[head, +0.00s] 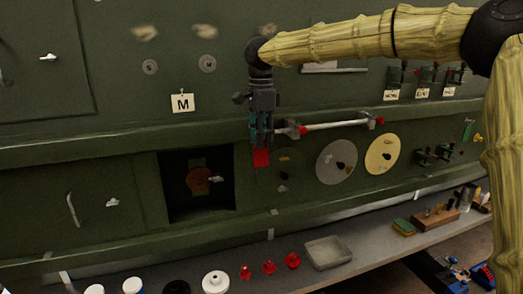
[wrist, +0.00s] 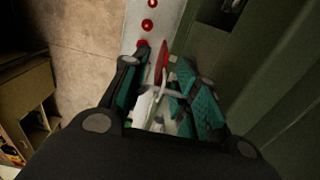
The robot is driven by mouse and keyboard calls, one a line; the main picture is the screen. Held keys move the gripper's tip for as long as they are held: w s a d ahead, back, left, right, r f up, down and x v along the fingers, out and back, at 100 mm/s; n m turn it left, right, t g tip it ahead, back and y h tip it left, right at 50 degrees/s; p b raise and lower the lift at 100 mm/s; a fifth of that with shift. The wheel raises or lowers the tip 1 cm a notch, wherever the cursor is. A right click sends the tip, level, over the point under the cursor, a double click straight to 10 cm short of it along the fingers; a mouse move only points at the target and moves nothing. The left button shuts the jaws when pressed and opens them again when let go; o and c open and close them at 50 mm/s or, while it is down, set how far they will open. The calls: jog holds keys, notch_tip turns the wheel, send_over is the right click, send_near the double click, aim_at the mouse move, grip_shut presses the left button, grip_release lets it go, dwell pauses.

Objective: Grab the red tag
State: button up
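The red tag (head: 261,157) hangs against the dark green panel, just below my gripper (head: 262,140) in the head view. In the wrist view the tag (wrist: 162,60) is thin and nearly edge-on, near the fingertips and between the finger lines. My gripper (wrist: 158,62) points down, with its teal-padded fingers spread apart on either side. A thin pale wire or hook and a white piece show between the fingers. I cannot tell whether either finger touches the tag.
A pale horizontal bar (head: 338,125) with red-ended mounts is right of my gripper. A dark square recess (head: 198,184) is lower left. Below runs a grey shelf (head: 350,232) with red knobs (head: 269,267) and a grey tray (head: 327,252). An "M" card (head: 182,103) hangs left.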

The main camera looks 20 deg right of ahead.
aim_at(261, 157)
jog(key=shift+f+p, duration=0.35)
jog(key=shift+f, duration=1.05)
grip_shut()
jog(key=shift+r, duration=0.15)
